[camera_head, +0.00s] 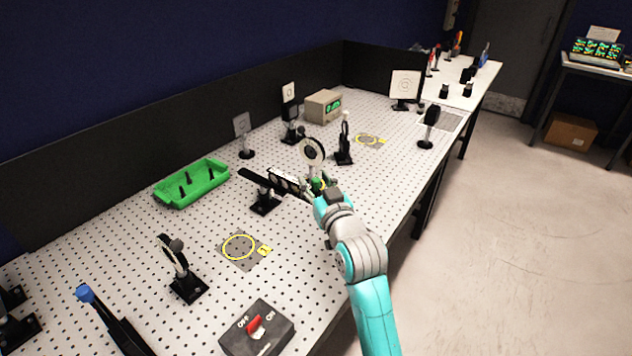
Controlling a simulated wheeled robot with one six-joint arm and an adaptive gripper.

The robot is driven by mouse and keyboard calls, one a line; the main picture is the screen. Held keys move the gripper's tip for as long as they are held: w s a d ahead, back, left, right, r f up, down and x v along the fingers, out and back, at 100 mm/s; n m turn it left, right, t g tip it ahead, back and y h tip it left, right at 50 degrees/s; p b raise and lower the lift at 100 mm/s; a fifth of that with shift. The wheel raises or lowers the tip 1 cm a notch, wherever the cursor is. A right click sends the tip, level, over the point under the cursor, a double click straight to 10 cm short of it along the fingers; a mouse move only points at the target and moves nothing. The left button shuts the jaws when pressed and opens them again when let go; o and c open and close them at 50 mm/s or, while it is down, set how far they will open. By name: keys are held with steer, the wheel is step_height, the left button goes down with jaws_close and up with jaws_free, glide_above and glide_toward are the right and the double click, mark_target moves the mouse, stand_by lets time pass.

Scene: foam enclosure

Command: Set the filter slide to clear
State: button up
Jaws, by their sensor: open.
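The filter slide (286,182) is a dark bar with framed windows, on a black post mount (265,203) in the middle of the perforated table. Its left end sticks out as a plain black strip. My gripper (318,185) is at the right end of the slide, beside a round-framed optic (312,152) on a post. It is open. My fingers are small and partly hidden by my wrist, so I cannot tell whether they touch the slide. Which window sits in the beam line is too small to tell.
A green tray (172,200) lies behind to the left. A lens mount (178,262) and a box with a red switch (256,326) stand in front. A post mount (429,122) stands near the right edge.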

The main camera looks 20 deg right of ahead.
mark_target(279, 173)
steer(key=shift+c, duration=0.2)
jaws_close()
steer(key=w+a, duration=0.2)
steer(key=w, duration=0.1)
steer(key=w+a, duration=0.2)
steer(key=w, duration=0.1)
steer(key=w+a, duration=0.2)
steer(key=w, duration=0.1)
steer(key=shift+a+r, duration=0.1)
steer(key=shift+a, duration=0.2)
steer(key=shift+o, duration=0.2)
jaws_free()
steer(key=s, duration=1.2)
steer(key=shift+d, duration=0.2)
